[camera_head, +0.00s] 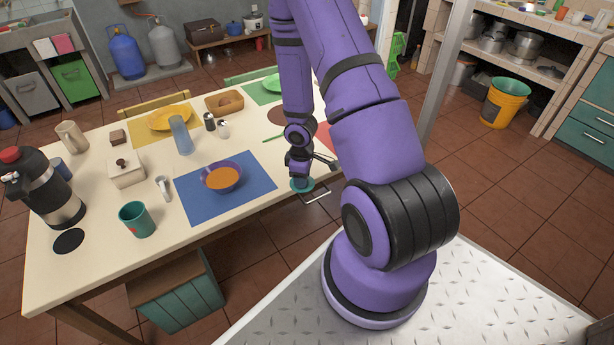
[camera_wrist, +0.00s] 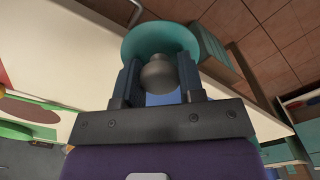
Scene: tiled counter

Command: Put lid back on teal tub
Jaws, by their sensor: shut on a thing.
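A teal lid with a round grey knob (camera_wrist: 158,74) is in my gripper (camera_wrist: 160,80). The two fingers are shut on the knob, and the lid's teal disc (camera_wrist: 160,37) spreads out beyond them. In the head view my gripper (camera_head: 301,172) holds the lid (camera_head: 300,187) near the table's front edge, right of the blue mat. The head view does not show clearly how high it is. A teal tub-like vessel (camera_head: 136,220) with a red mark stands upright at the table's front left, well left of the lid. Its top looks open.
A bowl of orange food (camera_head: 222,181) sits on the blue mat (camera_head: 256,190), between my gripper and the teal vessel. A black disc (camera_head: 68,241) lies at front left.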

